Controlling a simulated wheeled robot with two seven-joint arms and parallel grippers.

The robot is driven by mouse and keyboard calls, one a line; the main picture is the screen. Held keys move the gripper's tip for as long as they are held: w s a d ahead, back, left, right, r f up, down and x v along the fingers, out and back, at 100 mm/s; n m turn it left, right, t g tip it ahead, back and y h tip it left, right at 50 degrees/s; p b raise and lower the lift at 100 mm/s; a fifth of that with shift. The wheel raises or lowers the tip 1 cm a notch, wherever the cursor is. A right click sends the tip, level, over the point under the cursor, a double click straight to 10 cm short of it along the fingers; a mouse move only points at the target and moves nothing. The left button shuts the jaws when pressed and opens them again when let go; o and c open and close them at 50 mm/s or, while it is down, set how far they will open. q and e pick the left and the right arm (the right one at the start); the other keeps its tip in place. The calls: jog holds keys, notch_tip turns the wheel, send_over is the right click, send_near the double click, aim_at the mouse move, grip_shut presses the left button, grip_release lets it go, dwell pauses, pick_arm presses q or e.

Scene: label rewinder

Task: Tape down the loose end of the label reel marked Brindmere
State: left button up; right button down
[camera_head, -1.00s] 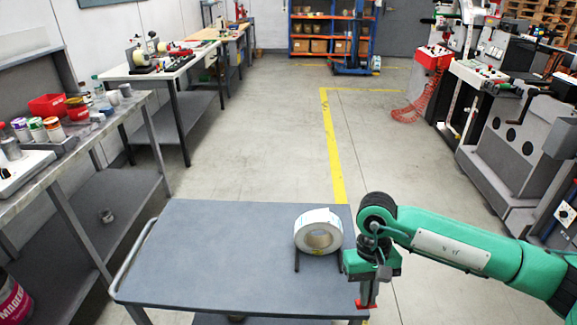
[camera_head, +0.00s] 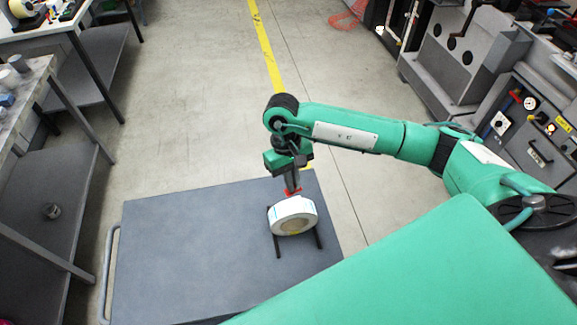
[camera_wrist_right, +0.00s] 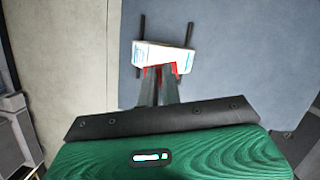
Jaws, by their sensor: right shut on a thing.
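A white label reel (camera_head: 293,214) rests on its side edge across two dark rails on the grey cart top. A strip of label with blue and small print shows on it in the right wrist view (camera_wrist_right: 163,57); I cannot read a name. My right gripper (camera_head: 291,190) points down at the reel's far upper edge, fingers close together. A small red piece (camera_wrist_right: 148,71), looking like tape, is at its fingertips, right by the reel's label surface. I cannot tell whether it touches. My left gripper is not in view.
The grey cart top (camera_head: 180,250) is clear left of the reel. Dark rails (camera_head: 277,245) stick out under the reel. A workbench (camera_head: 35,90) stands at the left, and grey machines (camera_head: 460,50) stand at the right.

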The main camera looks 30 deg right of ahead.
aim_at(295, 208)
jog(key=shift+s+f, duration=0.15)
jog(key=shift+s, duration=0.05)
jog(key=shift+f, duration=0.9)
jog(key=shift+f+b, duration=0.55)
jog(key=shift+f, duration=1)
jog(key=shift+f+b, duration=1.15)
jog(key=shift+b, duration=0.35)
jog(key=shift+f+b, duration=0.3)
jog(key=shift+b, duration=0.15)
jog(key=c, duration=1.5)
grip_release()
